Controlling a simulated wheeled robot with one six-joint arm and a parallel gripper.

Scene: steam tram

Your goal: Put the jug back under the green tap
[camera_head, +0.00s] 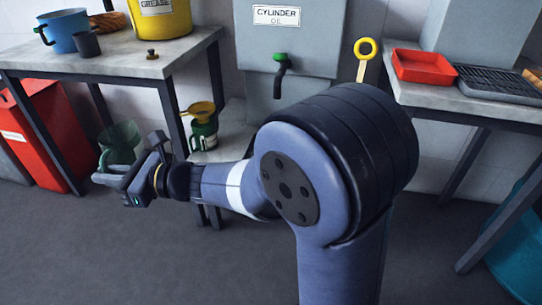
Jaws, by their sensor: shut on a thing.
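A dull green jug (121,140) shows at the left, just above and behind my gripper (112,180), which covers its lower part. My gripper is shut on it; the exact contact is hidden. The green tap (281,60) is on the front of a grey tank (308,35) labelled CYLINDER OIL, to the right of the jug and higher in the picture. The jug is apart from the tap. My arm hides the area lower down below the tap.
A green can with a yellow funnel (203,110) stands between jug and tank. The left table (110,62) holds a blue mug (66,32), a dark cup (87,44) and a yellow grease bucket (160,18). The right table (425,98) holds a red tray (424,65). A red bin (45,125) stands left.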

